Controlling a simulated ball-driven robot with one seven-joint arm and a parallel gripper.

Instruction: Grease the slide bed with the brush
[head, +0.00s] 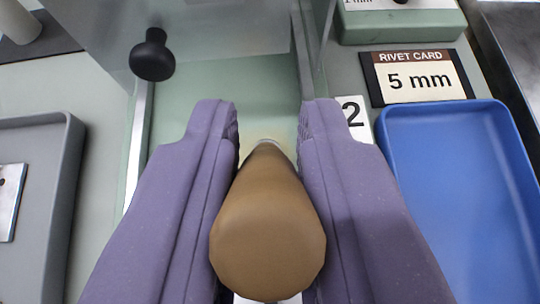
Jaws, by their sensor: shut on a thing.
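My gripper (268,135) has two purple fingers and is shut on the brown handle of the brush (268,235). The bristles are hidden behind the handle. Beyond the fingertips lies a pale green surface (215,100) between raised side rails, which looks like the slide bed. A faint yellowish patch shows on it around the brush's far end. I cannot tell whether the bristles touch the surface.
A clear panel with a black knob (152,55) stands at the back left. A grey tray (50,135) is at the left. A blue tray (450,160) is at the right, below a "5 mm" rivet card (417,78). A "2" label (352,116) sits beside the right rail.

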